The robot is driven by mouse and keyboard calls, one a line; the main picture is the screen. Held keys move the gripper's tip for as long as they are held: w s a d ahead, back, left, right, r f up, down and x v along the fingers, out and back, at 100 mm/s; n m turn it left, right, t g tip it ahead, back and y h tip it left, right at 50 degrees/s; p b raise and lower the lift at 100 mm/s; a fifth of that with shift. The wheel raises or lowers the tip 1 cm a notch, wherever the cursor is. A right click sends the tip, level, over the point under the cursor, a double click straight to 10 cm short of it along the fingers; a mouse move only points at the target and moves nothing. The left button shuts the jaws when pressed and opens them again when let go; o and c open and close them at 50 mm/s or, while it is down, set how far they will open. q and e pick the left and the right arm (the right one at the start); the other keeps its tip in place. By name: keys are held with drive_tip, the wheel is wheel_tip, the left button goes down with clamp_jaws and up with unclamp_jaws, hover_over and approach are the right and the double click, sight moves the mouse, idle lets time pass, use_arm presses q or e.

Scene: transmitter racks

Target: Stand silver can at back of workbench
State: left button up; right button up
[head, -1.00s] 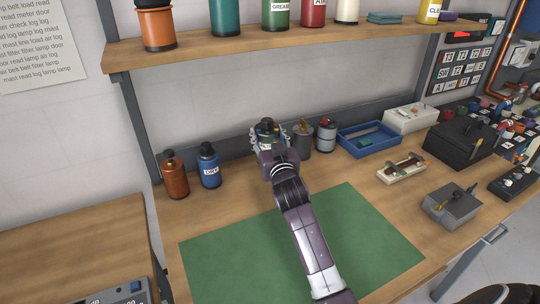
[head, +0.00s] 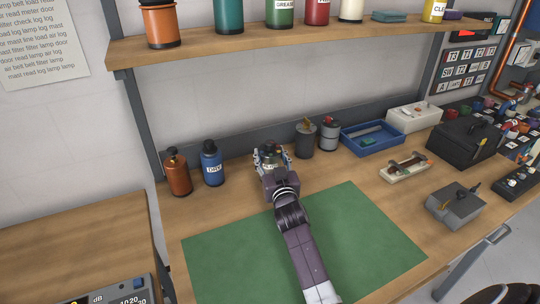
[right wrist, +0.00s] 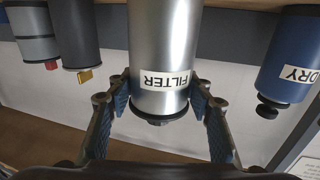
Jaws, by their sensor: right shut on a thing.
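The silver can (head: 270,155), with a dark top, is between the fingers of my right gripper (head: 272,158), near the back of the workbench (head: 235,190). In the right wrist view the silver can (right wrist: 165,45) appears upside down with a FILTER label, and my right gripper (right wrist: 160,108) is shut on it, one finger on each side. The can looks upright. Its base is out of the wrist view and hidden in the head view, so I cannot tell whether it touches the bench. My left gripper is not in view.
An orange bottle (head: 177,175) and a blue DRY bottle (head: 211,166) stand left of the can. A dark grey can (head: 306,139) and a grey banded can (head: 329,135) stand right, beside a blue tray (head: 345,145). A green mat (head: 225,255) lies in front. A shelf (head: 300,42) runs above.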

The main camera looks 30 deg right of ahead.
drive_tip(key=o, duration=1.5)
drive_tip(key=shift+c, duration=0.2)
drive_tip(key=shift+r, duration=0.1)
drive_tip(key=b+v, duration=0.1)
drive_tip(key=v, duration=1.1)
